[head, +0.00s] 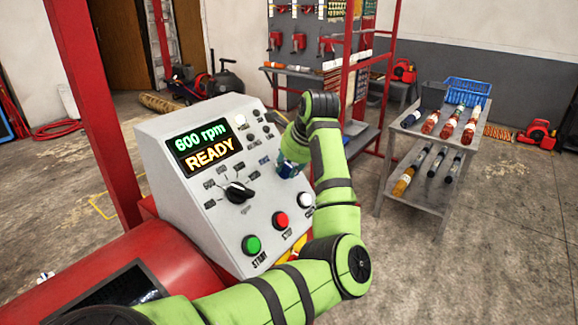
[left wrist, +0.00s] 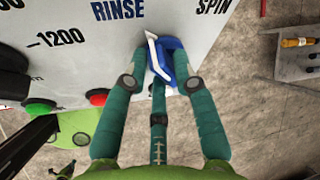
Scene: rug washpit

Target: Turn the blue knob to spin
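The blue knob (left wrist: 181,66) sits on the sloped face of the control panel (head: 165,130). A white bar on it points up in the left wrist view, between the printed words RINSE and SPIN. My left gripper (left wrist: 160,58) has its teal fingers around the knob, with fingertips close against both sides. Finger contact is partly hidden. The panel display (head: 205,146) reads 600 rpm READY. My right gripper is not in view.
A black dial (head: 237,193), green START button (head: 251,245), red STOP button (head: 280,220) and white button (head: 306,200) are on the panel. A red post (head: 95,110) stands left. A metal cart (head: 425,140) with bottles stands right.

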